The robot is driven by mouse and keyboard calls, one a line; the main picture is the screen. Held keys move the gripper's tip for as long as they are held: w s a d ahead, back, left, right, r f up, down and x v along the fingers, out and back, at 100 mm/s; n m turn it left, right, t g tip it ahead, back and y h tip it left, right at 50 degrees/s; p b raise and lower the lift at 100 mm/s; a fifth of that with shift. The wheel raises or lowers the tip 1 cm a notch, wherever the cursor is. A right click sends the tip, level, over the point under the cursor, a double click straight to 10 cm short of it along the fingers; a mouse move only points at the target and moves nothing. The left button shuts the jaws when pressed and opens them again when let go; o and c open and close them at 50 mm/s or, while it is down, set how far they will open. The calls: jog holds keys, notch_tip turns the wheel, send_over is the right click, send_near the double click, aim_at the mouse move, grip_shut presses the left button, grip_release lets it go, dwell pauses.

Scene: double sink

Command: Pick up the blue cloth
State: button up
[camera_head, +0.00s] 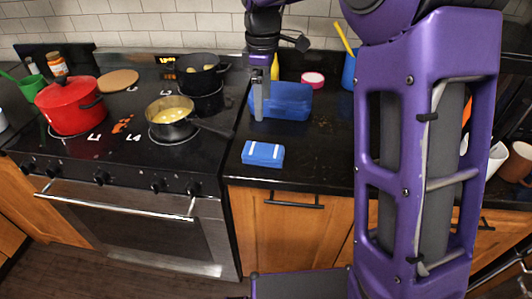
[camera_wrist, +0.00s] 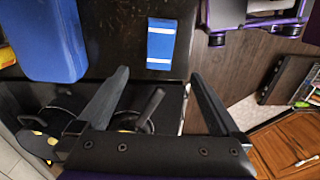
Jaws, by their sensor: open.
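The blue cloth (camera_head: 263,154) is folded into a flat rectangle with white stripes. It lies on the black counter, near the front edge and right of the stove. In the wrist view the blue cloth (camera_wrist: 161,43) shows beyond the fingertips. My gripper (camera_head: 260,110) points down in front of the blue container, farther back than the cloth and apart from it. In the wrist view my gripper (camera_wrist: 160,76) has its two fingers spread, with nothing held between them.
A blue container (camera_head: 287,102) stands on the counter behind the cloth. The stove at left holds a red pot (camera_head: 70,106), a saucepan with yellow contents (camera_head: 170,116) and a dark pot (camera_head: 200,77). A pink-rimmed round item (camera_head: 313,79) sits farther back. Counter around the cloth is clear.

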aim_at(264, 150)
notch_tip(264, 150, down, 15)
jog(key=shift+f+b, duration=0.15)
jog(key=shift+b, duration=0.35)
jog(key=c, duration=1.2)
